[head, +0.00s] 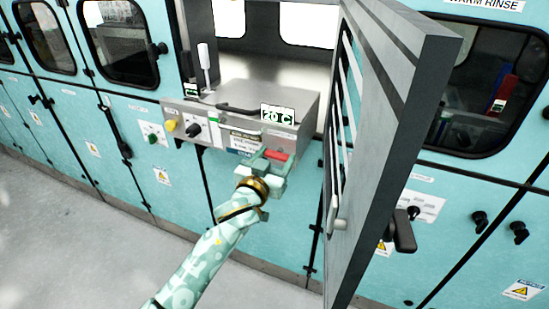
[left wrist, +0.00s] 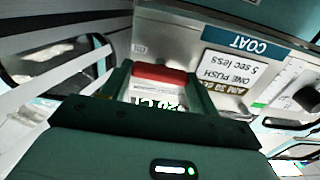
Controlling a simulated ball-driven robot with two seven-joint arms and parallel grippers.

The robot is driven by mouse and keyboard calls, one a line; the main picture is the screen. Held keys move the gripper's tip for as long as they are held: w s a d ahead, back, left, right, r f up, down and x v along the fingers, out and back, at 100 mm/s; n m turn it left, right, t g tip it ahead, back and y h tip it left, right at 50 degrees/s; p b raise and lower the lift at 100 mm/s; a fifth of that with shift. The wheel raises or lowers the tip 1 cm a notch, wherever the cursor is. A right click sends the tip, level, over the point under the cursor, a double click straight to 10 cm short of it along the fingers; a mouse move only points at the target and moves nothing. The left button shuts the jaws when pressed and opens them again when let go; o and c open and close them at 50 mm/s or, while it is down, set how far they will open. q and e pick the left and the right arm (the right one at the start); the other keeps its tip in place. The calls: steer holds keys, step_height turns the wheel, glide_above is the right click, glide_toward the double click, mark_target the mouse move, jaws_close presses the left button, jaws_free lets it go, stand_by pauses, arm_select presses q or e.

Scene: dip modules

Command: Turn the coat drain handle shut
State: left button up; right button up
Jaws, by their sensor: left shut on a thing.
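The coat drain handle (head: 277,155) is a short red lever low on the front of the steel coat module. It also shows as a red bar in the left wrist view (left wrist: 158,76), lying across between the fingers. My left gripper (head: 268,163) is shut on the red handle. In the left wrist view its green fingers stand on either side of the handle (left wrist: 160,90). The gripper partly hides the handle's mount. The blue COAT label (left wrist: 240,45) shows upside down beside the handle. My right gripper is not in view.
An open grey door (head: 385,150) with a pale pull handle stands just right of my left gripper. The steel coat module (head: 240,108) carries a 20 C display (head: 278,114), a black knob (head: 193,130) and a yellow button (head: 171,125). Floor at lower left is clear.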

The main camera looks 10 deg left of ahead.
arm_select(q)
steer(key=m+p, duration=0.1)
steer(key=m, duration=0.2)
steer(key=shift+r+p, duration=0.1)
steer(key=shift+p, duration=0.3)
steer(key=m+p, duration=0.1)
steer(key=m, duration=0.3)
steer(key=shift+d+m, duration=0.1)
steer(key=shift+m, duration=0.3)
steer(key=m+p, duration=0.1)
steer(key=m, duration=0.3)
steer(key=shift+f, duration=0.2)
steer(key=m, duration=0.5)
steer(key=shift+f+m+p, duration=0.1)
steer(key=shift+m+p, duration=0.2)
steer(key=shift+p, duration=0.1)
steer(key=o, duration=1)
